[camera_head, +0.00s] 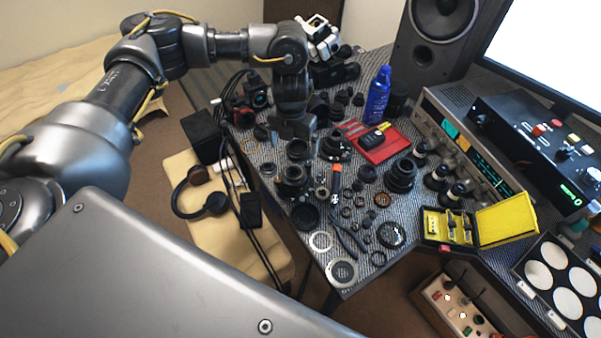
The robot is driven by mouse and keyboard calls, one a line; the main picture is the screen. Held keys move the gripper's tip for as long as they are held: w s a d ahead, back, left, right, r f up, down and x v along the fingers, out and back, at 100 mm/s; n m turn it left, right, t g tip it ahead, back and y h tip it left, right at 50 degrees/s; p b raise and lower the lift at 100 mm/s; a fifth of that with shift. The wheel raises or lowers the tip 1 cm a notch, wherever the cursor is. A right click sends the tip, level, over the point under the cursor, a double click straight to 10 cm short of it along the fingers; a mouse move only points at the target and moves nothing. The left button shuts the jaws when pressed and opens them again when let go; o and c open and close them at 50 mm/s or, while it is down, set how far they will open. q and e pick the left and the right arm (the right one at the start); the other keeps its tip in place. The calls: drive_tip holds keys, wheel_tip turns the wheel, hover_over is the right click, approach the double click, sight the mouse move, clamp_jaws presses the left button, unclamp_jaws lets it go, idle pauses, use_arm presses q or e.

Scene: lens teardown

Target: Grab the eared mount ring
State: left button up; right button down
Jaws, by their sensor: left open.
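My left gripper (294,138) points down over the back left part of the workbench, its two fingers apart. A dark ring-shaped lens part (298,150) lies just below the fingers; I cannot tell whether they touch it. Two pale metal rings lie flat near the front corner: a smaller one (321,241) and a larger one (342,272). Ears are too small to make out, so I cannot tell which ring is the eared mount ring. My right gripper is not in view.
Lens barrels (293,181) and small rings crowd the patterned bench. A red tray (384,146), a blue bottle (378,94) and a yellow case (506,220) stand to the right. Headphones (203,196) lie on a pale surface at left. Cables hang along the bench's left edge.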

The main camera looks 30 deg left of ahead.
use_arm(q)
hover_over(294, 173)
drive_tip(key=f, duration=0.4)
drive_tip(key=shift+a+f, duration=0.1)
drive_tip(key=shift+a, duration=0.15)
drive_tip(key=shift+w+f, duration=0.1)
drive_tip(key=shift+f, duration=0.2)
drive_tip(key=f, duration=0.4)
drive_tip(key=shift+d+f, duration=0.15)
drive_tip(key=shift+d, duration=0.05)
drive_tip(key=shift+f, duration=0.5)
drive_tip(key=c, duration=1.1)
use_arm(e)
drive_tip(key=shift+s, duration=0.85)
